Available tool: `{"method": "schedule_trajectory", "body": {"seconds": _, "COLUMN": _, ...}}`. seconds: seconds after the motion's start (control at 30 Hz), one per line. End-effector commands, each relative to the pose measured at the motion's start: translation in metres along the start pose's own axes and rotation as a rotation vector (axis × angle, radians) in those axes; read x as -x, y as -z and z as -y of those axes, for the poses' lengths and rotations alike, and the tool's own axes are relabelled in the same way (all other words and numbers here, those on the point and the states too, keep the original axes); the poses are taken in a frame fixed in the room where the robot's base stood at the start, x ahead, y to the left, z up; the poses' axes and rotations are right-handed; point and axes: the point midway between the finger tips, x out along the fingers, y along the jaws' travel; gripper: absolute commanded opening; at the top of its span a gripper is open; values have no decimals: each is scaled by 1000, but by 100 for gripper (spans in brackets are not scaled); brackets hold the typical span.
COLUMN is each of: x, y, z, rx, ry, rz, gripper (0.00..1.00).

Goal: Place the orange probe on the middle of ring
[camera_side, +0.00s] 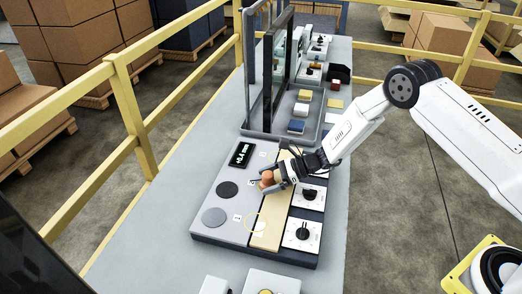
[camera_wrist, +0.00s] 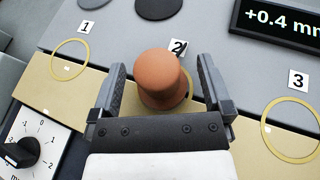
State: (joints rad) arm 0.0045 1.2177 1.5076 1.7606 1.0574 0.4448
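The orange probe (camera_wrist: 160,80), a rounded orange-brown knob, stands at the ring marked 2 (camera_wrist: 190,88) in the wrist view. The probe hides most of that ring, so I cannot tell whether it is centred. My gripper (camera_wrist: 165,95) has one finger on each side of the probe, with a visible gap on both sides. In the side view my gripper (camera_side: 273,180) is low over the tan strip, with the orange probe (camera_side: 267,178) at its fingers. The ring marked 1 (camera_wrist: 53,60) and the ring marked 3 (camera_wrist: 266,125) are empty.
Dark and grey discs (camera_side: 227,189) lie flat on the panel beside the strip. A display (camera_side: 240,154) reads +0.4 mm. Dial knobs (camera_side: 302,233) stand along the other side. A framed upright panel (camera_side: 278,70) and small coloured blocks (camera_side: 296,126) are farther back.

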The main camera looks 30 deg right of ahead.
Motion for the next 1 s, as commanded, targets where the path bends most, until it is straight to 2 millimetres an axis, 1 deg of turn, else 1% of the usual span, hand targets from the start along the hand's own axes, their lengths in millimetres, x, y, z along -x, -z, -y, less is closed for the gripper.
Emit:
{"method": "schedule_trajectory", "body": {"seconds": 0.27, "x": 1, "y": -3, "z": 0, "rx": 1, "ry": 0, "rz": 0, "gripper": 100}}
{"method": "schedule_trajectory", "body": {"seconds": 0.43, "x": 15, "y": -3, "z": 1, "rx": -1, "ry": 2, "rz": 0, "gripper": 100}}
{"method": "schedule_trajectory", "body": {"seconds": 0.57, "x": 32, "y": -3, "z": 1, "rx": 0, "ry": 2, "rz": 1, "gripper": 100}}
{"method": "schedule_trajectory", "body": {"seconds": 0.8, "x": 72, "y": -3, "z": 1, "rx": 0, "ry": 4, "rz": 1, "gripper": 100}}
{"method": "schedule_trajectory", "body": {"seconds": 1.0, "x": 101, "y": -3, "z": 1, "rx": -1, "ry": 3, "rz": 0, "gripper": 100}}
